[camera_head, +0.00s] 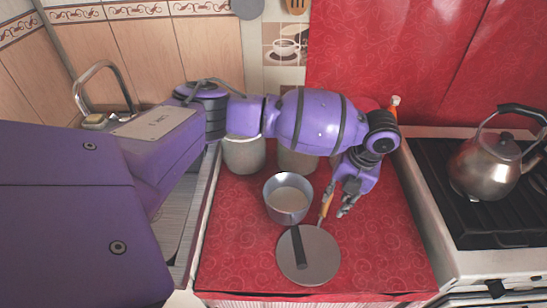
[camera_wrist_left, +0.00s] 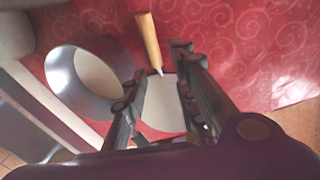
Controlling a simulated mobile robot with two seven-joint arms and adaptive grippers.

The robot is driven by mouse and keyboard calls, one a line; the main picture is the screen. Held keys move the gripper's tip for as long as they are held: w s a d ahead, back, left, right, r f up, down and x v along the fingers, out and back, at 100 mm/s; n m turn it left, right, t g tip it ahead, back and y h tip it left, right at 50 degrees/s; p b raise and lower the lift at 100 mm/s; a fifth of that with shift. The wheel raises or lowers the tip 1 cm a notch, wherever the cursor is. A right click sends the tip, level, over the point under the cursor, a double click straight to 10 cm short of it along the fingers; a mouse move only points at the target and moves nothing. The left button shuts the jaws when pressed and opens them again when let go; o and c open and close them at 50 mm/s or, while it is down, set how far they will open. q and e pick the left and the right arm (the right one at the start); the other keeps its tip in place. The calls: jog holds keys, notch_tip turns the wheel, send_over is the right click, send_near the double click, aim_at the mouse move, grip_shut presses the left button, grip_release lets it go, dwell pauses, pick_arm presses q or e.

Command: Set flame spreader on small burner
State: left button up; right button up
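The flame spreader, a flat grey disc (camera_head: 322,262) with what looks like a wooden handle, lies on the red oilcloth counter. In the left wrist view the pale disc (camera_wrist_left: 163,112) shows between my fingers, the handle (camera_wrist_left: 148,40) beyond it. My left gripper (camera_head: 336,211) is open above the spreader, close to its handle. It also shows in the left wrist view (camera_wrist_left: 160,65), fingers apart. I cannot tell whether a finger touches the handle. The stove (camera_head: 440,180) is at the right with a dark top. I cannot make out the small burner. My right gripper is out of view.
A saucepan (camera_head: 286,200) stands beside the spreader; its black handle (camera_head: 298,250) passes over the disc. A steel kettle (camera_head: 487,166) stands on the stove. Canisters (camera_head: 243,154) stand at the back. The counter's right front is clear.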

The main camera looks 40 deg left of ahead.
aim_at(324, 209)
pick_arm(q)
jog(key=f, duration=0.2)
jog(key=a+f, duration=0.1)
jog(key=f, duration=0.1)
jog(key=a+f, duration=0.1)
jog(key=f, duration=0.2)
jog(key=shift+s+a+f, duration=0.1)
jog(key=shift+s+a, duration=0.05)
jog(key=shift+s, duration=0.1)
jog(key=shift+c, duration=0.5)
jog(key=shift+w, duration=0.1)
grip_shut()
